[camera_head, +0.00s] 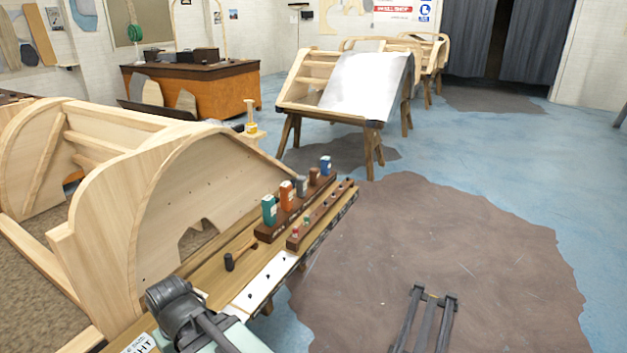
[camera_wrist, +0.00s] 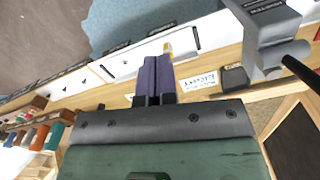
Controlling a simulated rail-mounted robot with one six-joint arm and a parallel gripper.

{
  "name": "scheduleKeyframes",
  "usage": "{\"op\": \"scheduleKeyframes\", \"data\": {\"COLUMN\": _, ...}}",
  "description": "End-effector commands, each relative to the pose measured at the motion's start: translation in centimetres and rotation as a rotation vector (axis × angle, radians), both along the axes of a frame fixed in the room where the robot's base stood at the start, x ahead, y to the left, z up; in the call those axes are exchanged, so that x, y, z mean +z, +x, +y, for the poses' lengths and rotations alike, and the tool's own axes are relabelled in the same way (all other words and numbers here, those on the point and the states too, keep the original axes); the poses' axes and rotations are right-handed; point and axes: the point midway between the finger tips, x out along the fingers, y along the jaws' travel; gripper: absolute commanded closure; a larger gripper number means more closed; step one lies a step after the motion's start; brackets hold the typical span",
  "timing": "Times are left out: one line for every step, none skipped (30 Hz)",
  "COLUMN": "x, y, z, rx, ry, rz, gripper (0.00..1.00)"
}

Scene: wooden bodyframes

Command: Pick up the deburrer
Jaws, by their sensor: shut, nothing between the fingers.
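My gripper (camera_wrist: 157,62) shows in the wrist view with its two purple fingers together and nothing held. It points at the pale strip (camera_wrist: 122,63) along the wooden bench. A small yellow piece (camera_wrist: 167,47) shows just past the fingertips. It may be part of the deburrer, but most of it is hidden and I cannot be sure. I cannot tell whether the fingers touch it. No deburrer can be made out in the head view.
A grey vise (camera_wrist: 268,35) with a bar handle stands close right of the fingers. It also shows in the head view (camera_head: 172,300).

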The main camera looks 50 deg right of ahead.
Motion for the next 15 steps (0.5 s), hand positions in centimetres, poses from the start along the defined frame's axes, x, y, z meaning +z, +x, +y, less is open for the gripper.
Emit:
{"op": "scheduleKeyframes", "data": {"x": 0.0, "y": 0.0, "z": 0.0, "rx": 0.0, "ry": 0.0, "rz": 0.0, "gripper": 1.0}}
{"op": "scheduleKeyframes", "data": {"x": 0.0, "y": 0.0, "z": 0.0, "rx": 0.0, "ry": 0.0, "rz": 0.0, "gripper": 1.0}}
{"op": "scheduleKeyframes", "data": {"x": 0.0, "y": 0.0, "z": 0.0, "rx": 0.0, "ry": 0.0, "rz": 0.0, "gripper": 1.0}}
{"op": "scheduleKeyframes", "data": {"x": 0.0, "y": 0.0, "z": 0.0, "rx": 0.0, "ry": 0.0, "rz": 0.0, "gripper": 1.0}}
{"op": "scheduleKeyframes", "data": {"x": 0.0, "y": 0.0, "z": 0.0, "rx": 0.0, "ry": 0.0, "rz": 0.0, "gripper": 1.0}}
{"op": "scheduleKeyframes", "data": {"x": 0.0, "y": 0.0, "z": 0.0, "rx": 0.0, "ry": 0.0, "rz": 0.0, "gripper": 0.94}}
{"op": "scheduleKeyframes", "data": {"x": 0.0, "y": 0.0, "z": 0.0, "rx": 0.0, "ry": 0.0, "rz": 0.0, "gripper": 0.89}}
{"op": "scheduleKeyframes", "data": {"x": 0.0, "y": 0.0, "z": 0.0, "rx": 0.0, "ry": 0.0, "rz": 0.0, "gripper": 0.85}}
{"op": "scheduleKeyframes", "data": {"x": 0.0, "y": 0.0, "z": 0.0, "rx": 0.0, "ry": 0.0, "rz": 0.0, "gripper": 0.79}}
{"op": "scheduleKeyframes", "data": {"x": 0.0, "y": 0.0, "z": 0.0, "rx": 0.0, "ry": 0.0, "rz": 0.0, "gripper": 0.74}}
{"op": "scheduleKeyframes", "data": {"x": 0.0, "y": 0.0, "z": 0.0, "rx": 0.0, "ry": 0.0, "rz": 0.0, "gripper": 0.69}}
{"op": "scheduleKeyframes", "data": {"x": 0.0, "y": 0.0, "z": 0.0, "rx": 0.0, "ry": 0.0, "rz": 0.0, "gripper": 0.63}}
{"op": "scheduleKeyframes", "data": {"x": 0.0, "y": 0.0, "z": 0.0, "rx": 0.0, "ry": 0.0, "rz": 0.0, "gripper": 0.59}}
{"op": "scheduleKeyframes", "data": {"x": 0.0, "y": 0.0, "z": 0.0, "rx": 0.0, "ry": 0.0, "rz": 0.0, "gripper": 0.54}}
{"op": "scheduleKeyframes", "data": {"x": 0.0, "y": 0.0, "z": 0.0, "rx": 0.0, "ry": 0.0, "rz": 0.0, "gripper": 0.48}}
